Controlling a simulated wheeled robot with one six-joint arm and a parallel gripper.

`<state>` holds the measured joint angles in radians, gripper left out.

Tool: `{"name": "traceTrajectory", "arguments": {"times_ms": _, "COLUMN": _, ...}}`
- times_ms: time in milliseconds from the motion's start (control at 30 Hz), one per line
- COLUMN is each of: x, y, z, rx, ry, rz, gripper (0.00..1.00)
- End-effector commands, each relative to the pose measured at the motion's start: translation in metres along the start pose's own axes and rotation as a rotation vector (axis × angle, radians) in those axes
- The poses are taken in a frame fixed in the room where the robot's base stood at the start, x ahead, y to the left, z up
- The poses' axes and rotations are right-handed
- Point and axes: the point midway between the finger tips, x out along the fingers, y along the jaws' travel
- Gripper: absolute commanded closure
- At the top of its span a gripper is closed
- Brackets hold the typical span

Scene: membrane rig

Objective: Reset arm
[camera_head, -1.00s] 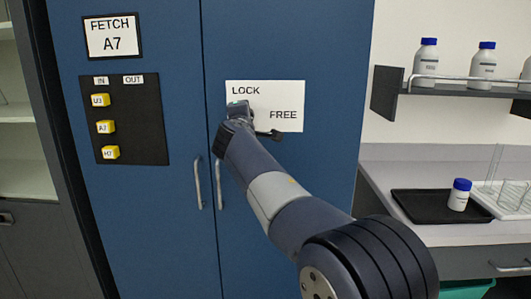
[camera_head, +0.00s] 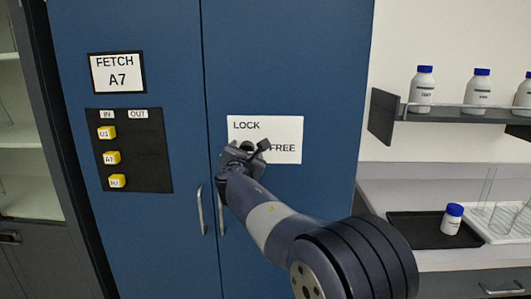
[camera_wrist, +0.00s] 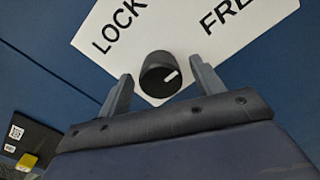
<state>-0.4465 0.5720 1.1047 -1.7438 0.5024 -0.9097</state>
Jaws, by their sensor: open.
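A white sign (camera_head: 290,125) marked LOCK and FREE is on the blue cabinet's right door; it also shows in the wrist view (camera_wrist: 185,30). A dark round knob (camera_wrist: 158,75) with a white mark stands at its lower edge in the wrist view. The mark points to the right, towards the FREE side. My gripper (camera_wrist: 163,88) is open, its two fingers apart on either side of the knob's position in the picture; I see no contact. In the head view my gripper (camera_head: 247,150) is in front of the sign's lower left and largely hides the knob.
Two vertical handles (camera_head: 201,210) are below and left of the gripper. A black board (camera_head: 150,160) with yellow tags under IN hangs on the left door, below a FETCH A7 sign (camera_head: 117,73). A shelf with bottles (camera_head: 422,90) and a counter are at the right.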

Motion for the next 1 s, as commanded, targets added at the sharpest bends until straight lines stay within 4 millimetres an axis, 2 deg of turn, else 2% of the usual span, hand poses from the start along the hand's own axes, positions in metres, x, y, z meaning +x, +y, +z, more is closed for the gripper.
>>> {"name": "traceTrajectory", "arguments": {"times_ms": 33, "x": -0.0001, "y": 0.0024, "z": 0.0043, "rx": -0.042, "ry": 0.001, "rz": -0.001, "gripper": 0.37}}
{"name": "traceTrajectory", "arguments": {"times_ms": 600, "x": -0.0001, "y": 0.0027, "z": 0.0031, "rx": -0.472, "ry": -0.006, "rz": -0.002, "gripper": 0.37}}
{"name": "traceTrajectory", "arguments": {"times_ms": 1000, "x": -0.0002, "y": 0.0014, "z": 0.0001, "rx": -0.613, "ry": -0.010, "rz": -0.002, "gripper": 0.37}}
